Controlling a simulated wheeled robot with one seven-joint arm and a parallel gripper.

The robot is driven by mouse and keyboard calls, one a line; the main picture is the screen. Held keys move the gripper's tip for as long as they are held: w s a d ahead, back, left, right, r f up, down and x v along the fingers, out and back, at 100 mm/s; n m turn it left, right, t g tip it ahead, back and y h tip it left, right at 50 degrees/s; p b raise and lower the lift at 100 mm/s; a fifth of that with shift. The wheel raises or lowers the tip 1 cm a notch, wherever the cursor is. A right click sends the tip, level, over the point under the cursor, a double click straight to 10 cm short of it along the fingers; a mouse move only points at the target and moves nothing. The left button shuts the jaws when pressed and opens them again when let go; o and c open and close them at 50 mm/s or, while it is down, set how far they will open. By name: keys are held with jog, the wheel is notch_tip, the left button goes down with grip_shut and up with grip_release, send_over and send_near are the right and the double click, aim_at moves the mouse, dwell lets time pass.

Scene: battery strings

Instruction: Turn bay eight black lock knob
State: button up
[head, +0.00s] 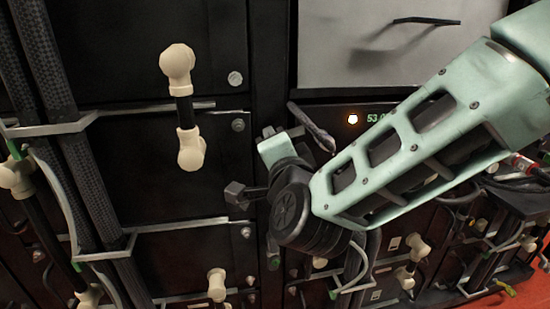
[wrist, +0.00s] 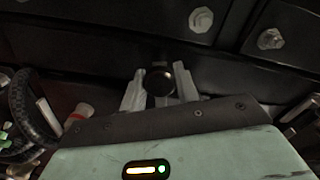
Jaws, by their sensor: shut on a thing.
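The black round lock knob (wrist: 158,82) sits between the two pale fingers of my gripper (wrist: 161,76) in the wrist view. The gripper is shut on it, with one finger at each side. In the head view my arm comes in from the upper right, and its dark wrist hides much of the gripper (head: 243,193) near the dark upright between the cabinets. A small dark piece shows there, left of my wrist; I cannot tell if it is the knob or a finger. The bay number cannot be read.
Black battery fronts (head: 165,130) fill the left, with a cream-ended link (head: 186,105) standing out from them. Thick braided cables (head: 60,110) run down the far left. A grey panel (head: 370,45) with a dark handle is above my arm. Cables and cream connectors crowd the lower right.

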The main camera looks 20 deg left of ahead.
jog(key=shift+f+m+b, duration=0.15)
jog(key=shift+m+b, duration=0.75)
jog(key=shift+m, duration=0.2)
jog(key=o, duration=1)
jog(key=shift+c, duration=0.2)
jog(key=shift+s, duration=0.1)
jog(key=p+v, duration=0.1)
jog(key=v, duration=1.6)
jog(key=shift+s, duration=0.15)
